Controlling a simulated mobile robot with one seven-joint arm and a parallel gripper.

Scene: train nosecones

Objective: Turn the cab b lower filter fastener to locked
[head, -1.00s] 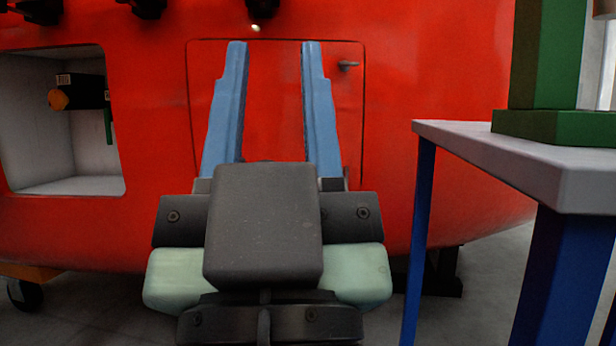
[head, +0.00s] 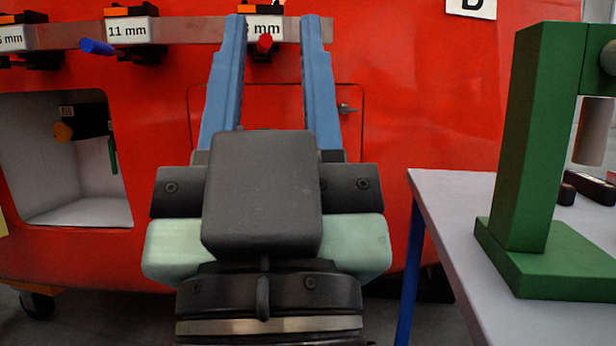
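My gripper (head: 274,20) is in the middle of the head view, its two blue fingers wide apart with nothing held between them. It points at the red nosecone wall (head: 430,110). Behind the fingers is a closed, outlined hatch panel (head: 275,110) with a small grey latch (head: 346,109) at its upper right, just right of the right finger. I cannot tell whether this latch is the lower filter fastener, nor its turn state. My gripper hides part of the panel. A sign (head: 471,5) at the top is cut off; its letter looks like B or D.
At left, an open recess (head: 50,205) holds a black part (head: 88,120). At right, a table (head: 440,190) carries a green stand (head: 535,150).

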